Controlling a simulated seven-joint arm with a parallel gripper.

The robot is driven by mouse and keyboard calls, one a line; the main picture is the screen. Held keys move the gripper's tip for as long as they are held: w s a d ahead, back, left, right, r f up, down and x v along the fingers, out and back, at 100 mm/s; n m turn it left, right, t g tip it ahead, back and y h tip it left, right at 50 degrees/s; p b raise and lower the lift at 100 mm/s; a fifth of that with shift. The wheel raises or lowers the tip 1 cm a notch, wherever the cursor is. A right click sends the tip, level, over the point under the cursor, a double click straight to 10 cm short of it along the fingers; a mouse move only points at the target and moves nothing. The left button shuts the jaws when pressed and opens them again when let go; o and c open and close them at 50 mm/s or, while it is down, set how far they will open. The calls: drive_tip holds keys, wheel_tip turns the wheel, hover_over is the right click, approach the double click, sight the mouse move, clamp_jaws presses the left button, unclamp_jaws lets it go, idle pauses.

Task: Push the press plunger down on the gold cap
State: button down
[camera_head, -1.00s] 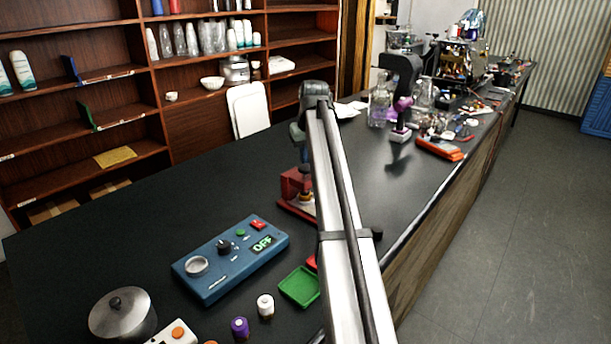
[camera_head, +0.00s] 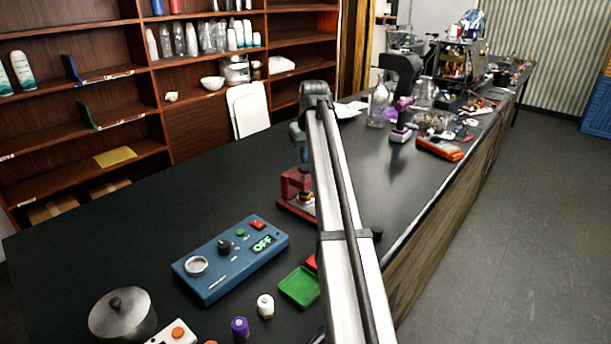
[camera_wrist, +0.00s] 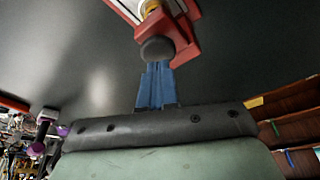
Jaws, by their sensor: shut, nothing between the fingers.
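The red press (camera_head: 292,187) stands on the black counter, partly hidden behind my arm in the head view. In the wrist view its red frame (camera_wrist: 186,38) is at the top, with the dark round plunger knob (camera_wrist: 156,49) in front. A small gold-yellow piece, seemingly the gold cap (camera_wrist: 149,7), shows beyond the knob at the top edge. My gripper (camera_wrist: 158,66) has its blue fingers shut and empty. The fingertips are right at the knob in the picture; I cannot tell whether they touch it.
A blue control box (camera_head: 230,258) reading OFF, a green tray (camera_head: 300,286), a white-capped bottle (camera_head: 265,306), a purple-capped bottle (camera_head: 240,328) and a metal pot (camera_head: 122,316) stand nearer. A purple tool (camera_head: 402,120) stands farther back. The counter left of the press is clear.

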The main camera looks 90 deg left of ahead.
drive_tip(key=shift+f, duration=1.3)
idle(0.5)
drive_tip(key=shift+r, duration=2.65)
drive_tip(key=shift+r, duration=0.1)
wheel_tip(320, 180, up, 6)
drive_tip(key=shift+f, duration=0.1)
